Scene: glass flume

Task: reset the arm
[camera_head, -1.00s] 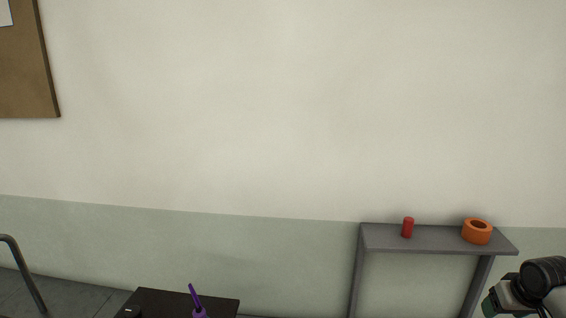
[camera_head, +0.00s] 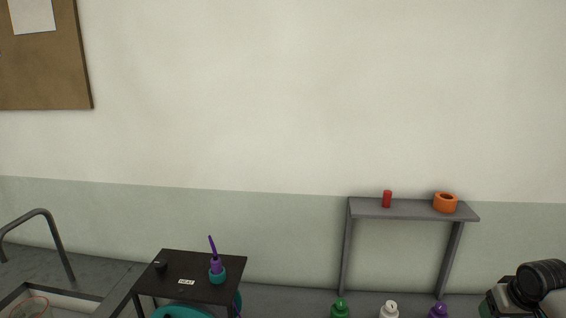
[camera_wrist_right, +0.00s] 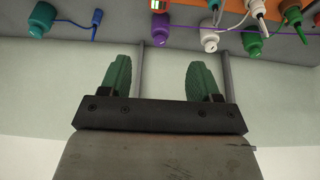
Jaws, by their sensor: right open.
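My right gripper (camera_wrist_right: 160,78) is open in the right wrist view. Its two green ribbed fingers stand apart with nothing between them, against the pale wall. In the head view my right arm shows at the lower right corner, partly cut off by the frame; its fingers are hard to make out there. My left gripper is not in view.
A grey shelf (camera_head: 415,213) holds a red cylinder (camera_head: 387,199) and an orange ring (camera_head: 445,203). Green (camera_head: 340,309), white (camera_head: 389,310) and purple (camera_head: 438,311) bottles stand below. A dark table (camera_head: 180,268) with a purple-necked bottle (camera_head: 217,268) and a sink (camera_head: 60,300) are left.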

